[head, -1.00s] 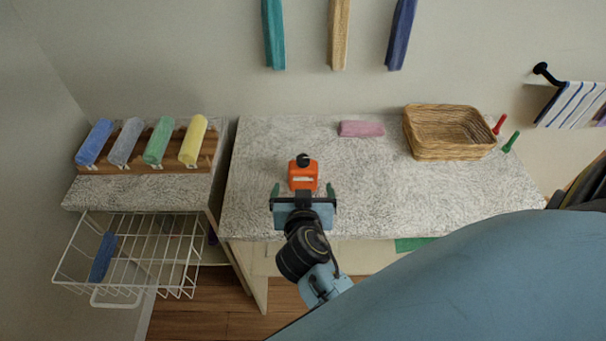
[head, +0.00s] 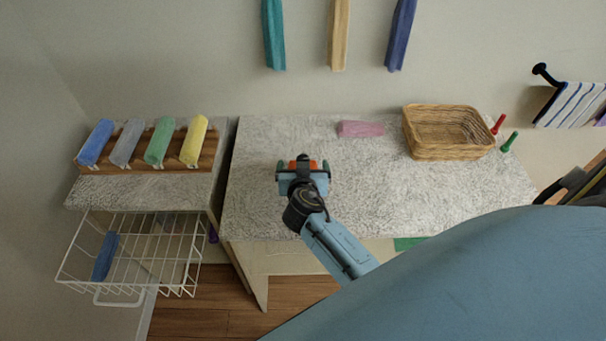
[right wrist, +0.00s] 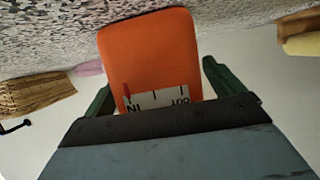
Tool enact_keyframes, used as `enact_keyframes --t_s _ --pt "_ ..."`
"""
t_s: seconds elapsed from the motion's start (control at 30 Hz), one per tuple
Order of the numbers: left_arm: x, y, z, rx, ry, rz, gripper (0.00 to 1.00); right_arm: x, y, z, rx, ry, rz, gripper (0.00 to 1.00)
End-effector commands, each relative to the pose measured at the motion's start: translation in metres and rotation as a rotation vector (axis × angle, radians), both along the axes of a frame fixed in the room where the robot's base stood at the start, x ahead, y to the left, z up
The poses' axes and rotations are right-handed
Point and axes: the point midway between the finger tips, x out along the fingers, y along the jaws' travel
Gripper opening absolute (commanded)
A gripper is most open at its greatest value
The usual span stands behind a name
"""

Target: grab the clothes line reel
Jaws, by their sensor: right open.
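The orange clothes line reel (head: 313,164), with a white label strip, stands on the speckled countertop (head: 255,190). In the head view my right gripper (head: 303,167) covers most of it, and only bits of orange show. In the right wrist view the reel (right wrist: 152,60) fills the space between the two green fingers of the right gripper (right wrist: 158,85). The fingers are open, one on each side of the reel, with a visible gap on the right side. My left gripper is not in view.
A pink rolled towel (head: 361,129) and a wicker basket (head: 425,155) lie behind and right on the counter. Red (head: 498,124) and green (head: 510,142) pegs stand beside the basket. A rack of rolled towels (head: 148,160) and a white wire basket (head: 175,268) are at left.

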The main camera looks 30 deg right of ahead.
Motion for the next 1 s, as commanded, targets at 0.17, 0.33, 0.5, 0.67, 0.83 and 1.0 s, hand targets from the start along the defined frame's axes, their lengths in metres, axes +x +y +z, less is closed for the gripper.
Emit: enact_keyframes --t_s 0.17,0.33,0.5,0.67,0.83,1.0 --pt "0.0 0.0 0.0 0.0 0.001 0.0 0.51 0.001 -0.001 -0.001 0.001 0.001 0.0 0.94" --pt "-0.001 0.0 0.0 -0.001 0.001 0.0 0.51 0.001 -0.001 -0.001 0.001 0.001 0.0 0.81" --pt "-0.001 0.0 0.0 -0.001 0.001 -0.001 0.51 0.001 -0.001 -0.001 0.001 0.001 0.0 0.58" --pt "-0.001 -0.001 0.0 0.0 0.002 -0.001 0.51 0.001 0.0 0.0 0.0 0.0 0.0 0.42" --pt "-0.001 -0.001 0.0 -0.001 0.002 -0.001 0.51 0.001 0.0 0.0 0.001 0.0 0.0 0.42" --pt "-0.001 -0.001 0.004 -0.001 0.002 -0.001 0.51 0.001 0.0 0.017 0.002 -0.005 -0.001 0.42"
